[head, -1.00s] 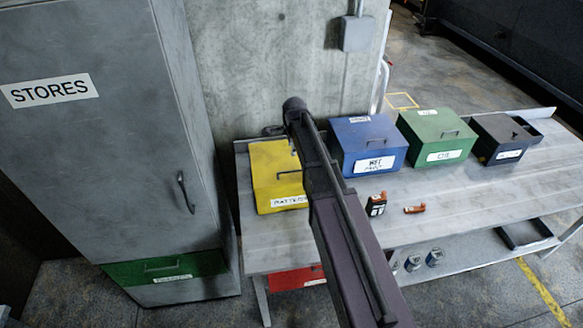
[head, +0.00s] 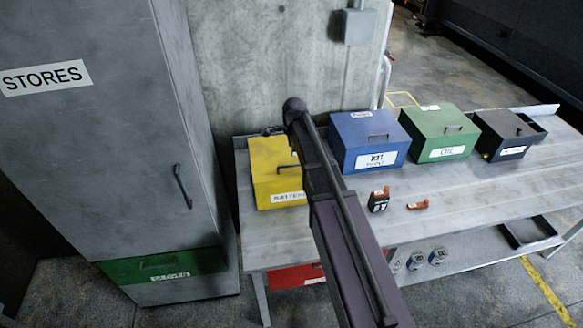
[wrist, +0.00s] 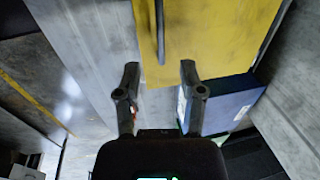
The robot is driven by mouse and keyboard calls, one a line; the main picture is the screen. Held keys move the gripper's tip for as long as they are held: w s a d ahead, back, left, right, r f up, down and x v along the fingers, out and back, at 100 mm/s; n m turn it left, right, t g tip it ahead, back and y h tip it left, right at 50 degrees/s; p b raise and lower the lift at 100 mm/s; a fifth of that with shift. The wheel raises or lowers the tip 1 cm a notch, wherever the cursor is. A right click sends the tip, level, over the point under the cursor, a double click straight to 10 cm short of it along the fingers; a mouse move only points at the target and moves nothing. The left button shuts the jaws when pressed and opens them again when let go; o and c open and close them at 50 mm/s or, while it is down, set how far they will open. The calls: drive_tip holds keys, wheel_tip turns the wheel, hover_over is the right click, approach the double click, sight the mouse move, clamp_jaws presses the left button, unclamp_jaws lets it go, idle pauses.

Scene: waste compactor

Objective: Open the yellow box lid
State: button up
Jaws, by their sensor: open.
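The yellow box (head: 264,172) stands at the left end of the workbench, with a white label on its front. Its lid looks shut. My arm covers its right part in the head view. In the wrist view the yellow surface (wrist: 215,45) fills the top middle, with a dark bar, apparently the lid handle (wrist: 160,32), standing out from it. My gripper (wrist: 160,75) is open and empty. Its fingertips are close to the yellow box's edge, and the bar lies ahead of the gap between them. In the head view my gripper is hidden behind my arm.
On the workbench (head: 470,200), a blue box (head: 350,135) stands right of the yellow one, then a green box (head: 425,125) and a dark box (head: 500,130). Small orange-and-black items (head: 379,200) lie in front. A grey stores cabinet (head: 110,150) stands left.

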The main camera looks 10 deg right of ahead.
sight(291, 166)
drive_tip(key=shift+w+f+b, duration=0.3)
drive_tip(key=shift+f+b, duration=1.2)
drive_tip(key=shift+f, duration=0.1)
drive_tip(key=shift+w+f+b, duration=0.35)
drive_tip(key=shift+f+b, duration=1.1)
drive_tip(key=shift+f, duration=0.1)
drive_tip(key=shift+w+f+b, duration=0.3)
drive_tip(key=shift+f+b, duration=1.2)
drive_tip(key=shift+f, duration=0.1)
clamp_jaws()
